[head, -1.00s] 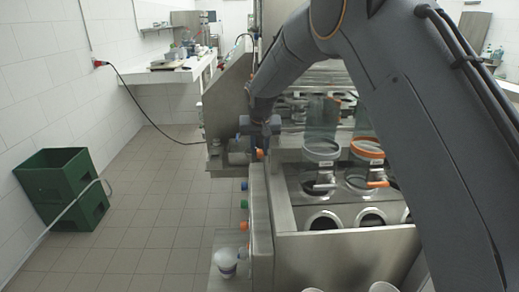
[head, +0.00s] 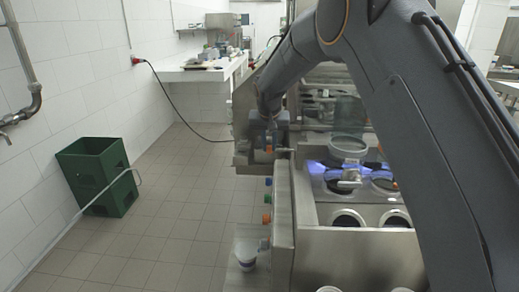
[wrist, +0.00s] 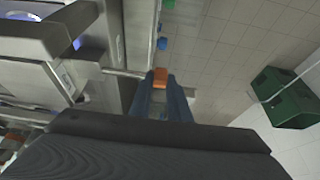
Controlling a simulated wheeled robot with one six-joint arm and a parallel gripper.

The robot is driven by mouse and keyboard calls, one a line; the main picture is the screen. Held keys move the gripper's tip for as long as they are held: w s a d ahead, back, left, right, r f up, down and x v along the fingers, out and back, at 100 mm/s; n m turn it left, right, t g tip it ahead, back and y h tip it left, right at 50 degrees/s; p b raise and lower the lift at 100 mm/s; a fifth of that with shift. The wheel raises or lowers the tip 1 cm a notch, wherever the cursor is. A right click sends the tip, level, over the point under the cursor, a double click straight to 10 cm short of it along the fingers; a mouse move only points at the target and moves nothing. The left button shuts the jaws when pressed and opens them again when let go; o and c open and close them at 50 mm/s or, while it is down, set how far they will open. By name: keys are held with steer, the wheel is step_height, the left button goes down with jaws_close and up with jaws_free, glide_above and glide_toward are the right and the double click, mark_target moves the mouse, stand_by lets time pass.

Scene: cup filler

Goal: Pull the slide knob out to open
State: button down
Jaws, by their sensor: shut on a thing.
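The orange slide knob (wrist: 160,77) sits between the blue-grey fingertips of my gripper (wrist: 166,88) in the wrist view, and the fingers are shut on it. A thin metal rod (wrist: 123,73) runs left from the knob to the steel machine. In the head view my gripper (head: 268,142) is at the machine's left side, with the orange knob (head: 268,149) just showing at it. A short length of rod (head: 283,150) shows between knob and machine. The inner end of the rod is hidden.
The steel filler (head: 350,243) has round cup openings lit bluish. Several coloured knobs line its left side, with a white cup (head: 246,256) below. Green crates (head: 97,176) stand by the left wall. The tiled floor (head: 185,200) between is clear. My arm hides the machine's right part.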

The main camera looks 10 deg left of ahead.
steer(key=shift+a, duration=0.2)
steer(key=c, duration=1.9)
jaws_free()
steer(key=shift+a, duration=0.15)
steer(key=shift+c, duration=0.2)
steer(key=b+v, duration=0.2)
steer(key=v, duration=0.5)
steer(key=shift+s+r, duration=0.2)
steer(key=shift+r, duration=0.15)
steer(key=shift+s, duration=0.1)
